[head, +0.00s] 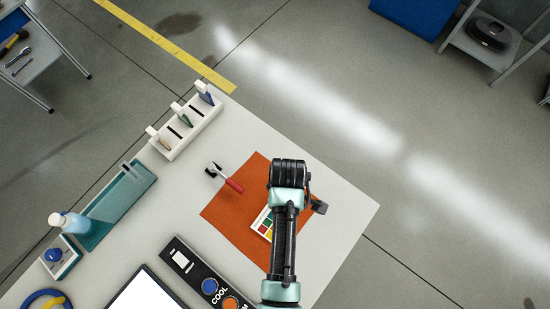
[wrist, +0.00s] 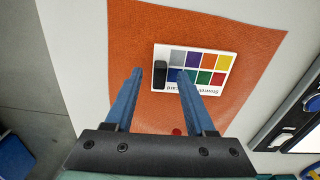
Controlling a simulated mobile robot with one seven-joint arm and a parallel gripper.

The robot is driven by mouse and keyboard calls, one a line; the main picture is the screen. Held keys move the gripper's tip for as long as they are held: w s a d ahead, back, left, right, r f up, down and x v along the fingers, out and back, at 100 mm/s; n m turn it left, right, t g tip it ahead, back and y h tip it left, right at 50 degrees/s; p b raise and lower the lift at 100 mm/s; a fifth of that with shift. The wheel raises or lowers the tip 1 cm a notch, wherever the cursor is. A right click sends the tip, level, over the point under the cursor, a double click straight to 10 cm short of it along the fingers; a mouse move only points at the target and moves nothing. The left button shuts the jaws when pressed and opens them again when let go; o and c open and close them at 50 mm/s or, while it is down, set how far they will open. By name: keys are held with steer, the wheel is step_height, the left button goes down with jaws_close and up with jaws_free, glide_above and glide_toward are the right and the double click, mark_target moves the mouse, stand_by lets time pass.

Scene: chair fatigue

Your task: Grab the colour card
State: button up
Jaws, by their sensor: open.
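The colour card (wrist: 205,90) is white with coloured squares and a black block (wrist: 160,75) at one end. It lies on the orange mat (wrist: 135,25). In the head view the card (head: 261,222) is partly hidden by my arm. My gripper (wrist: 159,71) is open, with its two blue fingers apart. In the wrist view the black block appears between the fingertips, and the right finger overlaps part of the card. I cannot tell how high the fingertips are above the card.
The table's right corner is clear.

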steer(key=shift+f, duration=0.35)
steer(key=shift+c, duration=0.2)
jaws_close()
steer(key=shift+r, duration=0.1)
